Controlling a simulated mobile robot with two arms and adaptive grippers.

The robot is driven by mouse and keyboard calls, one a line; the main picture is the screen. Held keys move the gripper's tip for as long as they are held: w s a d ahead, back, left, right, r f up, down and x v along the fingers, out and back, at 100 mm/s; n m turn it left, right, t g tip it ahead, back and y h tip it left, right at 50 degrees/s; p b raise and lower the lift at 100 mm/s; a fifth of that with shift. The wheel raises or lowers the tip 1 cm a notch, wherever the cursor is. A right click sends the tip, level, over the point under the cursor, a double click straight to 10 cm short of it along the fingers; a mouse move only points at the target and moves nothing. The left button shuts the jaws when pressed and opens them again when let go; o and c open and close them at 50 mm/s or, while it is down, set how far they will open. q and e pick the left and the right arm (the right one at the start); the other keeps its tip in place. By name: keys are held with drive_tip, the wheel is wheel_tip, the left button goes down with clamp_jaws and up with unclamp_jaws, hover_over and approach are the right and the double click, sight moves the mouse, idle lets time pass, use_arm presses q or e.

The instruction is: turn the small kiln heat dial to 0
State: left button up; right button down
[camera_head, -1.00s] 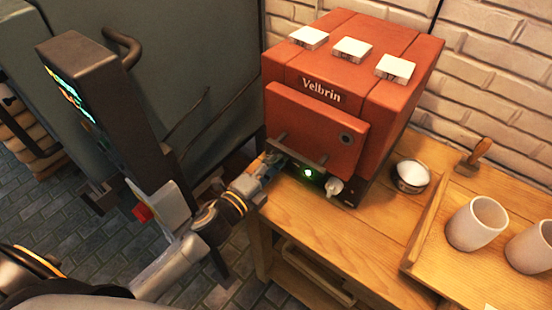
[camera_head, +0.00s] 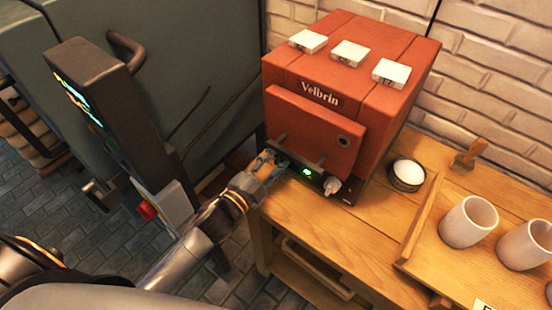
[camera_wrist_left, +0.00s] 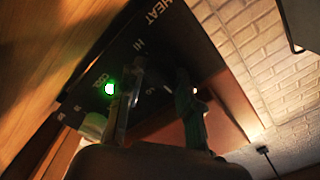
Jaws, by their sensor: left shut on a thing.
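The small kiln (camera_head: 345,90) is a red box marked "Velbrin" on the wooden table. Its dark front panel, low under the door, carries a green light (camera_head: 307,172) and a pale knob (camera_head: 332,186). My left gripper (camera_head: 277,160) is at the left end of this panel. In the left wrist view its fingers (camera_wrist_left: 158,90) straddle a spot on the panel (camera_wrist_left: 150,42) under the words "HEAT" and "HI", shut on the heat dial. The fingers hide the dial, so I cannot read its setting. The green light (camera_wrist_left: 109,88) is beside "COOL". My right gripper is out of view.
White blocks (camera_head: 349,53) lie on the kiln's top. A small bowl of white material (camera_head: 407,174), a wooden-handled stamp (camera_head: 469,155) and pale cups (camera_head: 468,222) stand to the right. A large grey-green cabinet (camera_head: 205,75) with a control post stands at left.

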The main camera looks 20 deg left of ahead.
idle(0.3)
use_arm(q)
drive_tip(key=o, duration=1.1)
drive_tip(key=shift+o, duration=0.2)
drive_tip(key=shift+s, duration=0.1)
drive_tip(key=shift+s+a+f, duration=0.1)
drive_tip(key=shift+s+a, duration=0.05)
drive_tip(key=shift+s, duration=0.1)
drive_tip(key=v, duration=1.1)
drive_tip(key=shift+s, duration=0.25)
